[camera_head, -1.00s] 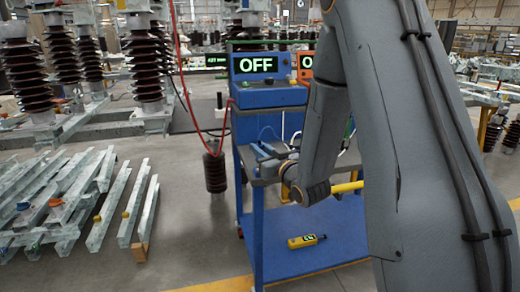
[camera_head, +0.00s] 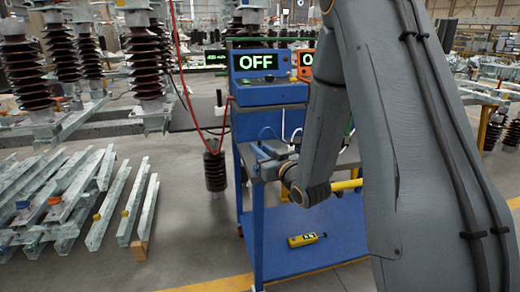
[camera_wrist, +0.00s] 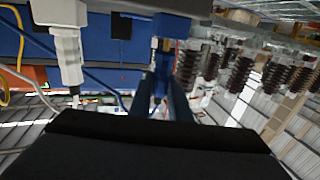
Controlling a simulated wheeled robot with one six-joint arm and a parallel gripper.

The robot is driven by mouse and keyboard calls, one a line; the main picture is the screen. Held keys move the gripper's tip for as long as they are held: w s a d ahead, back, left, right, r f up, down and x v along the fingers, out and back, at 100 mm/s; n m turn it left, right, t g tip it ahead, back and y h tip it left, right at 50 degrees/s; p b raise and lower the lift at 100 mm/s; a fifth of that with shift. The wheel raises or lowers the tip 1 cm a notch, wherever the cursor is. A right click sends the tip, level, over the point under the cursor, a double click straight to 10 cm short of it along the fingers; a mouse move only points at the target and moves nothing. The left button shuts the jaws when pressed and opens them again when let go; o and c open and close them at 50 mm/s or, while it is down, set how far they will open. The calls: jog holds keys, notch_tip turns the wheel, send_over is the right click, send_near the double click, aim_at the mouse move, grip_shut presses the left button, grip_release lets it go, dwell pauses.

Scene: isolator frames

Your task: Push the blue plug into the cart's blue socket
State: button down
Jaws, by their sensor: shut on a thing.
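The blue cart (camera_head: 257,235) stands ahead of me, with a blue box on top whose screen (camera_head: 257,62) reads OFF. My gripper (camera_head: 266,151) is over the cart's upper deck, partly hidden by my wrist. In the wrist view, my gripper (camera_wrist: 160,100) is shut on the narrow blue plug (camera_wrist: 159,88), which points towards a dark blue part (camera_wrist: 171,32) at the top edge. I cannot tell whether that part is the blue socket, or whether the plug touches it.
A pale grey connector (camera_wrist: 69,50) with cables is left of my gripper in the wrist view. An orange box (camera_head: 306,64) is partly behind my arm. A yellow pendant (camera_head: 306,239) lies on the lower shelf. Metal bars (camera_head: 60,200) lie on the floor left.

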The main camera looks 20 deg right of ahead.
jog(key=shift+f+b, duration=0.5)
jog(key=shift+f, duration=0.3)
jog(key=c, duration=1.6)
grip_release()
jog(key=shift+o, duration=0.2)
jog(key=shift+s, duration=0.1)
jog(key=v, duration=0.7)
jog(key=shift+s, duration=0.3)
jog(key=shift+d, duration=0.1)
